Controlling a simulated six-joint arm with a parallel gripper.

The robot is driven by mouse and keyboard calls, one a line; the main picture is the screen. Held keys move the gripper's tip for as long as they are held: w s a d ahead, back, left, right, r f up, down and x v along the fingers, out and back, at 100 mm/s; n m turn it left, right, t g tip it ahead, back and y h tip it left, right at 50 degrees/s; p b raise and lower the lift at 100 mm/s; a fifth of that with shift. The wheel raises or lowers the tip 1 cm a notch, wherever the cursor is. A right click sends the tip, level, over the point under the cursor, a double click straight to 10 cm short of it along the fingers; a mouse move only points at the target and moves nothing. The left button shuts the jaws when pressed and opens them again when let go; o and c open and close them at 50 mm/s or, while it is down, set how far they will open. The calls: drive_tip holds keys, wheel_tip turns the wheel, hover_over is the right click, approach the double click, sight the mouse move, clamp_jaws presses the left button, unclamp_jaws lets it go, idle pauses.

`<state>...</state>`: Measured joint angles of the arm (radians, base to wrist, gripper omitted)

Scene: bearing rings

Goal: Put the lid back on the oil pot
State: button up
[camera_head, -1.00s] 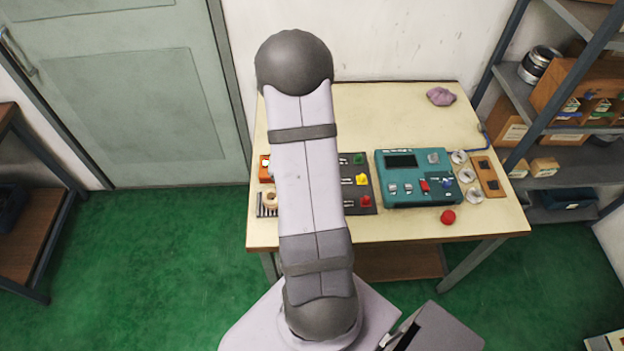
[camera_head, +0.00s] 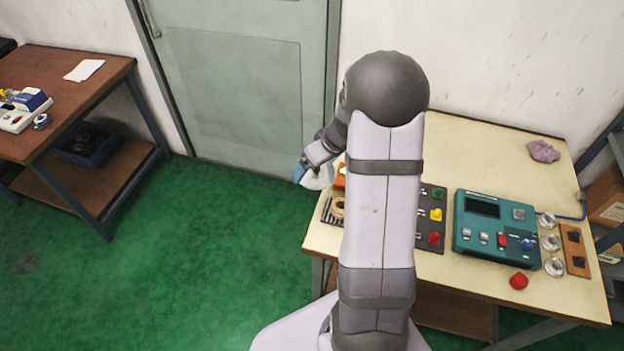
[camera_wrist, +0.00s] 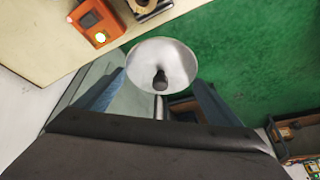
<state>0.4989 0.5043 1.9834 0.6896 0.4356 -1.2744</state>
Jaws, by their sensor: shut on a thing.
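A pale, shiny round lid with a dark knob (camera_wrist: 160,66) is in the wrist view, between my blue fingers. My gripper (camera_wrist: 158,84) is shut on it. In the head view my gripper (camera_head: 308,167) is partly hidden behind my own arm, off the left edge of the workbench, with the whitish lid (camera_head: 320,180) below it over the green floor. I cannot make out the oil pot in either current view.
The cream workbench (camera_head: 480,145) holds an orange box (camera_wrist: 95,22), a tan ring (camera_head: 337,208), a teal panel (camera_head: 497,228), a red knob-like piece (camera_head: 518,281) and a purple cloth (camera_head: 543,151). A brown table (camera_head: 75,95) stands left, with open floor between.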

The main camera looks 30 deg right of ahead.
drive_tip(key=s+d+f+n+b, duration=0.1)
drive_tip(key=s+d+f+n, duration=0.1)
drive_tip(key=d, duration=1)
drive_tip(key=s+d+f+n+y+b, duration=0.1)
drive_tip(key=s+d+f+n, duration=0.1)
drive_tip(key=d, duration=1)
drive_tip(key=shift+s+d+f, duration=0.25)
drive_tip(key=shift+s+f, duration=0.4)
drive_tip(key=shift+f+b, duration=0.85)
drive_tip(key=shift+f, duration=1.1)
drive_tip(key=shift+b, duration=0.7)
drive_tip(key=shift+f+b, duration=1.75)
drive_tip(key=shift+b, duration=0.4)
